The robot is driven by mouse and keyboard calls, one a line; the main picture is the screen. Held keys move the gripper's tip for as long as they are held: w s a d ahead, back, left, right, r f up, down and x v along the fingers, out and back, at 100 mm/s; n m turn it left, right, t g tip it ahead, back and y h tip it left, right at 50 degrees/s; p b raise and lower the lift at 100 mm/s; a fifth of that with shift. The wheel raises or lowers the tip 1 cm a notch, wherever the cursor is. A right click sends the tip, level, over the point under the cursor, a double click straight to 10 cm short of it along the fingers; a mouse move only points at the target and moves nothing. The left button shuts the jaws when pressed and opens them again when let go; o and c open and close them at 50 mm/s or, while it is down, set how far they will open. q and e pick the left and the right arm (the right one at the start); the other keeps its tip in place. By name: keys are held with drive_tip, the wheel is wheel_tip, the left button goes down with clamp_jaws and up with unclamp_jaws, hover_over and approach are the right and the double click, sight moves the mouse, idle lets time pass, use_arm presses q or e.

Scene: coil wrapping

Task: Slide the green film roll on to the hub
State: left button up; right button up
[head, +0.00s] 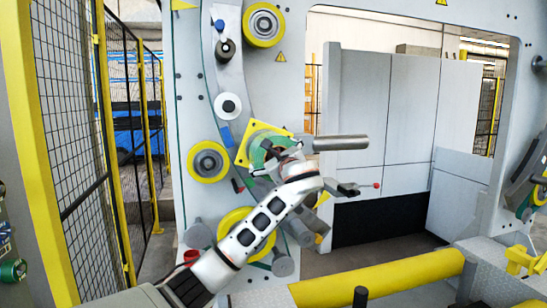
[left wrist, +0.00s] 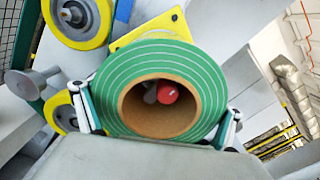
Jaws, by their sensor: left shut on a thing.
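The green film roll (head: 258,152) is in front of the yellow plate (head: 243,150) on the machine, partly hidden by my arm in the head view. In the left wrist view the roll (left wrist: 185,62) faces me, with a brown cardboard core (left wrist: 134,110). My left gripper (left wrist: 153,120) is shut on the roll, one finger at each side of its rim. A red round end (left wrist: 167,92) and a grey part show through the core; they may be the hub. I cannot tell whether the core is around it. My right gripper is not in view.
A thick grey cylinder (head: 340,143) sticks out right of the roll. A dark rod with a red tip (head: 377,185) is below it. Yellow rollers (head: 208,162) and a white roller (head: 228,106) sit close by. A yellow bar (head: 380,278) crosses the foreground.

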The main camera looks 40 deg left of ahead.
use_arm(q)
drive_tip(key=shift+x, duration=2.9)
drive_tip(key=o, duration=1.7)
drive_tip(key=shift+r, duration=0.15)
drive_tip(key=shift+d+f, duration=0.15)
drive_tip(key=shift+f, duration=0.1)
drive_tip(key=v, duration=1.2)
drive_tip(key=shift+r, duration=0.25)
drive_tip(key=shift+s, duration=0.1)
